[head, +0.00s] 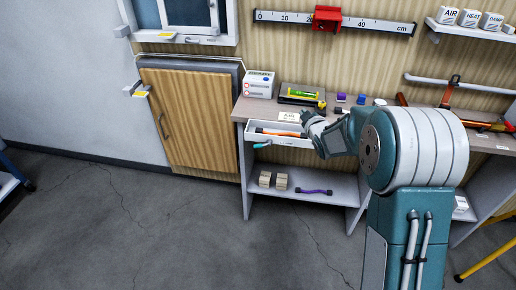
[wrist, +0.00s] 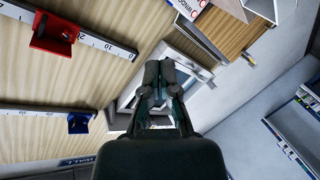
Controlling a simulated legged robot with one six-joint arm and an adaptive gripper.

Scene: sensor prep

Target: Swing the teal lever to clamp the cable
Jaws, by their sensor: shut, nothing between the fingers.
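My gripper (head: 310,116) is above the right part of the open drawer or tray (head: 272,142) at the workbench. In the wrist view its two dark fingers (wrist: 159,72) are together, with nothing between them. A small teal piece (head: 261,145) sticks out at the drawer's front left, apart from my gripper; it may be the lever, but it is too small to tell. An orange strip (head: 280,132) lies in the drawer; I cannot tell whether it is the cable. The teal piece cannot be made out in the wrist view.
A white box (head: 259,84) and a dark case (head: 301,94) with a green-yellow item stand on the bench. A purple piece (head: 315,192) and small blocks (head: 281,181) are on the lower shelf. A wooden door (head: 190,118) is at left. The floor in front is clear.

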